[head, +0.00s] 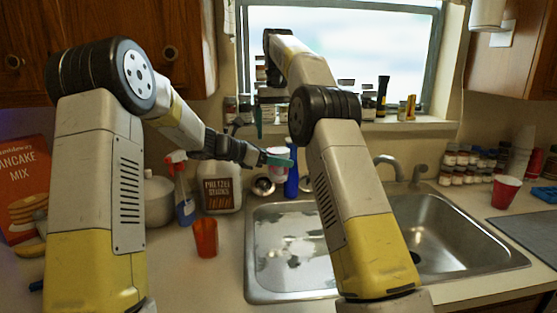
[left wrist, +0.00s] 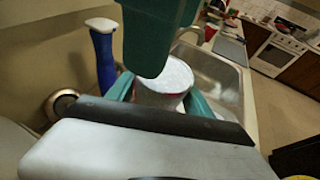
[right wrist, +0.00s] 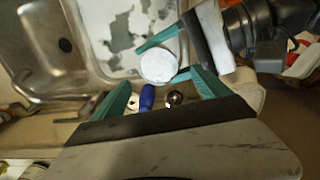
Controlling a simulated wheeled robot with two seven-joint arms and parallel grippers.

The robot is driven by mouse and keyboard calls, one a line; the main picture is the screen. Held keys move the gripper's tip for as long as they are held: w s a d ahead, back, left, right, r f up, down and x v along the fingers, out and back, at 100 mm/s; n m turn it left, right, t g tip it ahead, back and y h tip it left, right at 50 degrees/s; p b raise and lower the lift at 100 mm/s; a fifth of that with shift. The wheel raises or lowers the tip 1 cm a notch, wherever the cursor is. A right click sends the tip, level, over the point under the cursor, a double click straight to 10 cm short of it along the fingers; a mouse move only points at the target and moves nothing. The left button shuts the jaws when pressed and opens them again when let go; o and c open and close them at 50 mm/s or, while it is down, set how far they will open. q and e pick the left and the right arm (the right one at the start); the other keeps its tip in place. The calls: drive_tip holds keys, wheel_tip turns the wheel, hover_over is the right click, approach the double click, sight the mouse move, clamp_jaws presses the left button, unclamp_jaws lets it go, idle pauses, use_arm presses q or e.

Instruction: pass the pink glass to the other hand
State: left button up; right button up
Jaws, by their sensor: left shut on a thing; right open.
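My right gripper (head: 248,127) is open just above and left of the glass. In the right wrist view the glass (right wrist: 158,65) appears as a white disc just beyond the open right fingertips (right wrist: 166,84). A large teal right finger (left wrist: 158,35) hides part of the glass in the left wrist view.
A blue bottle (head: 291,184) stands behind the glass. A pretzel jar (head: 219,190), spray bottle (head: 183,195) and orange cup (head: 205,238) stand left of the sink (head: 250,285). A red cup (head: 505,192) is at right. Small jars line the window sill.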

drive_tip(key=s+d+r+t+y, duration=0.1)
drive_tip(key=s+d+r+t, duration=0.2)
drive_tip(key=s, duration=0.6)
drive_tip(key=s+d+r+y, duration=0.1)
drive_tip(key=s+d+r, duration=0.2)
drive_tip(key=s+d, duration=0.35)
drive_tip(key=s+f+t, duration=0.1)
drive_tip(key=s+f, duration=0.5)
drive_tip(key=s, duration=0.4)
drive_tip(key=s+f+m+t, duration=0.1)
drive_tip(key=s+f+t, duration=0.1)
drive_tip(key=s+f, duration=0.5)
drive_tip(key=s+a, duration=0.1)
drive_tip(key=s, duration=0.3)
drive_tip(key=shift+f, duration=0.25)
